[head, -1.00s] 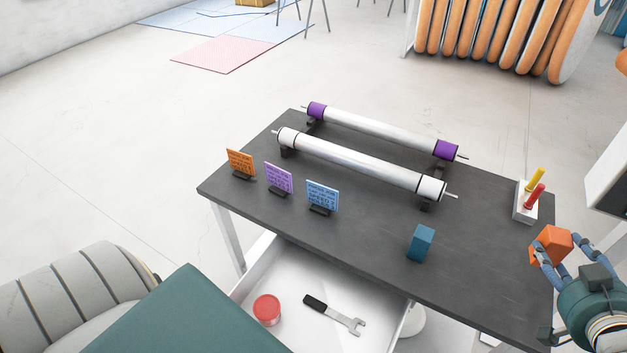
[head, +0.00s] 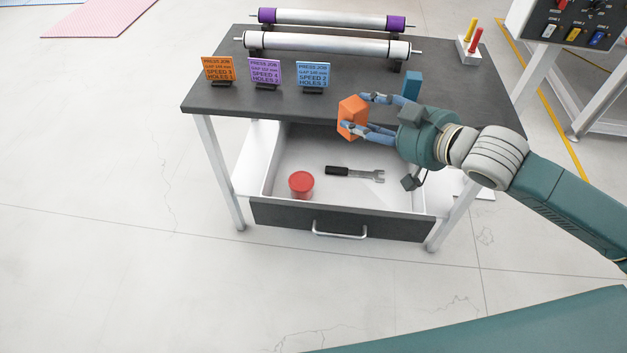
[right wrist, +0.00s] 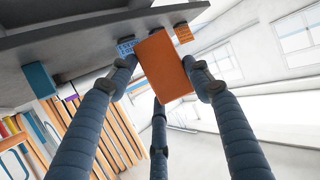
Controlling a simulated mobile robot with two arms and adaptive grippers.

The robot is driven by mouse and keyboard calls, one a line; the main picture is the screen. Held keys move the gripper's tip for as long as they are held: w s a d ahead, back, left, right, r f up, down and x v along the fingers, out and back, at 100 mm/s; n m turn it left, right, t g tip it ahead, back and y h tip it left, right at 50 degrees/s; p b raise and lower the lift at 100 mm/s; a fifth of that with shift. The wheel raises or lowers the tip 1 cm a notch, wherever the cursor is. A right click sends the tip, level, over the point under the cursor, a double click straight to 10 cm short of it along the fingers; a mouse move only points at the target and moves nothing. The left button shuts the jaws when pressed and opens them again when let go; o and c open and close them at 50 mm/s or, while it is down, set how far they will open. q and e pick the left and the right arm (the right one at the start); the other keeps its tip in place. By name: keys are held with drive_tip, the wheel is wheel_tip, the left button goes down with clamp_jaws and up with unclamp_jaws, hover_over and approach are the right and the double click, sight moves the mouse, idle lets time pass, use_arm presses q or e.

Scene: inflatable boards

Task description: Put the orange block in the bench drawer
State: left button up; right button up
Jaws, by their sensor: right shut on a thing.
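The orange block (head: 353,117) is held between the blue fingers of my right gripper (head: 362,116), in front of the bench's front edge and above the drawer. In the right wrist view the block (right wrist: 164,68) sits between the fingertips. The bench drawer (head: 343,217) is pulled open under the dark bench top (head: 215,100). Inside it a red round tin (head: 301,184) lies at the left and a wrench with a black handle (head: 353,173) lies near the middle. My left gripper is not in view.
On the bench top stand an orange card (head: 218,69), a purple card (head: 265,71), a blue card (head: 313,74) and a teal block (head: 412,86). Two rollers (head: 330,44) lie behind them. A control panel (head: 575,25) stands at the right. The drawer floor has bare room around its contents.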

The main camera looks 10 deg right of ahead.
wheel_tip(320, 180, down, 20)
drive_tip(key=shift+b, duration=0.35)
drive_tip(key=shift+f, duration=0.2)
drive_tip(key=shift+f, duration=0.5)
drive_tip(key=o, duration=1.3)
